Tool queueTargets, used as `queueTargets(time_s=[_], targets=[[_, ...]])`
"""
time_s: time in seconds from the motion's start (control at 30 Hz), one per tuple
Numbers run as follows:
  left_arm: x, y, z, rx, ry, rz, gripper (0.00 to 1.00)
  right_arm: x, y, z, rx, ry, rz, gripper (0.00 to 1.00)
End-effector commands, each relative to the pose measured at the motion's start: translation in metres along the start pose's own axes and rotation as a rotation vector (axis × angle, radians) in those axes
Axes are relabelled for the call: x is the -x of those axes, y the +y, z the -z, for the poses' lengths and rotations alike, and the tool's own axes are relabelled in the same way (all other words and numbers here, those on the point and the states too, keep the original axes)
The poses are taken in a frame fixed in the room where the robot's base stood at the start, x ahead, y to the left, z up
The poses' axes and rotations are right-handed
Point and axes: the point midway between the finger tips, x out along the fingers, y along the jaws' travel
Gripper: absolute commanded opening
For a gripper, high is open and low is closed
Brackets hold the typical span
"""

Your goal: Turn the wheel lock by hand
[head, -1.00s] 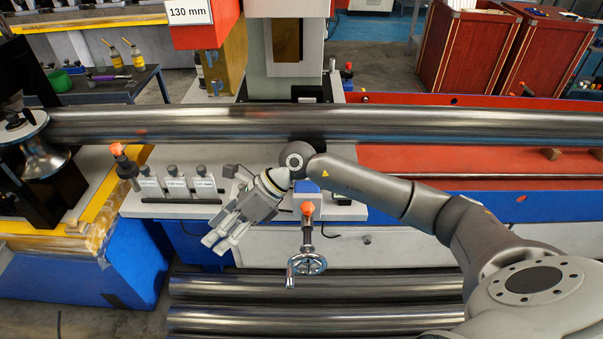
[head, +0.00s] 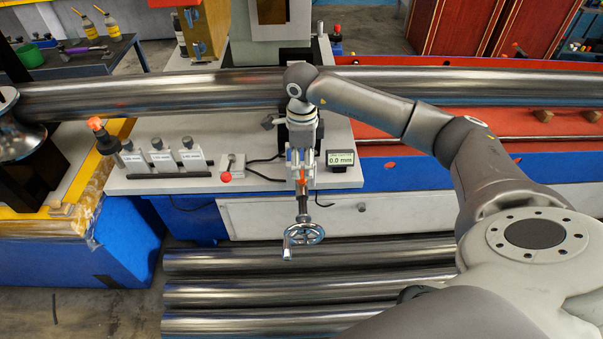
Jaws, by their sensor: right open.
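The handwheel (head: 304,234) is a small chrome wheel with a crank handle, on the front of the grey bench. An orange piece (head: 303,176), which appears to be the wheel lock, sits on its shaft just above it. My right gripper (head: 301,182) points down over this orange piece, its fingers open on either side. The fingers partly hide the orange piece, and I cannot tell whether they touch it. My left gripper is not in view.
A long steel tube (head: 160,95) runs across behind the gripper. A small display (head: 340,158) reading 0.0 mm stands right of it. A red-knobbed lever (head: 226,176) and several labelled blocks stand left. More tubes (head: 260,293) lie below the handwheel.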

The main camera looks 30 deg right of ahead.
Motion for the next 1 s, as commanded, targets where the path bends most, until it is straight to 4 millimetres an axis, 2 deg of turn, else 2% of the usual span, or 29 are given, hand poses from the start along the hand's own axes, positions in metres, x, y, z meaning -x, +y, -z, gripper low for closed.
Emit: queueTargets(time_s=[0.03,0.27,0.33,0.77,0.87,1.0], targets=[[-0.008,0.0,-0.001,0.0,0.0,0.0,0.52,-0.011,0.0,0.0,0.0,0.0,-0.001,0.48],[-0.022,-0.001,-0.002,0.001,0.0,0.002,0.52,-0.038,0.001,-0.001,0.002,-0.002,-0.002,0.48],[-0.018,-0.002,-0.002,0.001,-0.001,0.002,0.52,-0.032,0.0,-0.001,0.002,-0.003,0.0,0.48],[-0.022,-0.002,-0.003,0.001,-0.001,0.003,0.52,-0.035,0.0,0.0,0.001,-0.002,0.0,0.48],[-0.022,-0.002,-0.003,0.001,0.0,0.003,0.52,-0.035,0.0,0.0,0.001,-0.002,0.0,0.39],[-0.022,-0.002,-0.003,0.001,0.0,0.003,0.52,-0.035,0.0,0.0,0.001,-0.002,0.0,0.21]])
